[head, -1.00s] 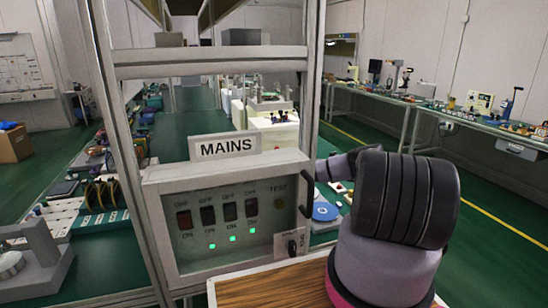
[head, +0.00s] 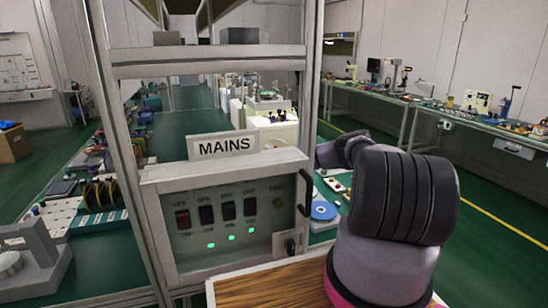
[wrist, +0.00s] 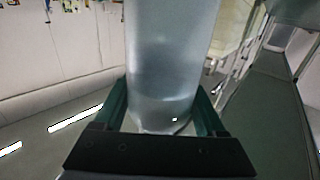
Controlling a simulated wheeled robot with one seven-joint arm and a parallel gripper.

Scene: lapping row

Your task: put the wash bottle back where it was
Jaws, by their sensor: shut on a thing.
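In the wrist view, a translucent, pale blue-grey bottle body (wrist: 172,50), which I take to be the wash bottle, stands between the two green fingers of my gripper (wrist: 165,108). My gripper is shut on it. The bottle's upper part runs out of the top of the frame. In the head view my arm hides the gripper and the bottle.
A grey MAINS panel (head: 230,208) with switches and green lights is mounted on a metal frame (head: 122,150) close ahead. A wooden top (head: 270,290) lies below it. A long bench (head: 400,97) with instruments runs along the right wall. Green floor (head: 480,190) is open at right.

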